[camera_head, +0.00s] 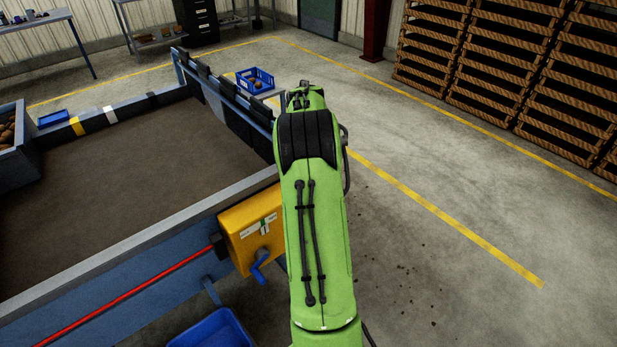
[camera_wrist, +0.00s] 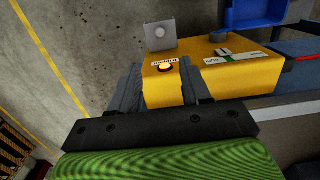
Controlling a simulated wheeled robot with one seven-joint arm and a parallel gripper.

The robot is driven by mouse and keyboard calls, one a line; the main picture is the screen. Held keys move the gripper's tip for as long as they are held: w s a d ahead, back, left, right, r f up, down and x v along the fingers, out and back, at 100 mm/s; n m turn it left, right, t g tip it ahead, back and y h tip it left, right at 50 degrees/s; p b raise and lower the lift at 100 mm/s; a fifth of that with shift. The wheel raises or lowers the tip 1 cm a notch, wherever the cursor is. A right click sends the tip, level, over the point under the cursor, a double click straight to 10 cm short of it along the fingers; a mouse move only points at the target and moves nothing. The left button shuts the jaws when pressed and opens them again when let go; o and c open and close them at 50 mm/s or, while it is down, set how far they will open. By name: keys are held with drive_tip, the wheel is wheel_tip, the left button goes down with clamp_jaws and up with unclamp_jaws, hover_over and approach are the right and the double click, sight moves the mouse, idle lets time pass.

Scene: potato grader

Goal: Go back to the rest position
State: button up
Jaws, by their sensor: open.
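My gripper (camera_wrist: 163,85) shows in the wrist view with its two dark fingers apart and nothing held between them. It is over the yellow box (camera_wrist: 240,75). A round pale yellow button (camera_wrist: 165,67) with a small label shows between the fingers. I cannot tell whether a fingertip touches the box. In the head view my green arm stretches forward past the right end of the yellow box (camera_head: 238,218), and my gripper is hidden there.
The grader table (camera_head: 120,160) fills the left. A blue crank (camera_head: 259,268) sticks out from the box. A blue bin (camera_head: 212,330) is below it. A blue crate (camera_head: 255,81) stands beyond the table. Stacked wooden crates (camera_head: 505,70) are at the back right. The floor at right is open.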

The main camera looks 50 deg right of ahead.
idle(0.4)
drive_tip(key=s+a+r+t, duration=0.1)
drive_tip(key=a+r, duration=0.4)
drive_tip(key=a, duration=0.3)
drive_tip(key=a+r+n+t+h, duration=0.1)
drive_tip(key=a+r, duration=0.3)
drive_tip(key=a, duration=0.3)
drive_tip(key=s+a+r+t, duration=0.1)
drive_tip(key=a+r, duration=0.4)
drive_tip(key=a, duration=0.3)
drive_tip(key=s+a+f+n+t, duration=0.1)
drive_tip(key=s+a+t, duration=0.2)
drive_tip(key=s+a, duration=0.9)
drive_tip(key=shift+s+f+n+t+y, duration=0.3)
drive_tip(key=shift+s+f+y, duration=0.1)
drive_tip(key=shift+s, duration=0.2)
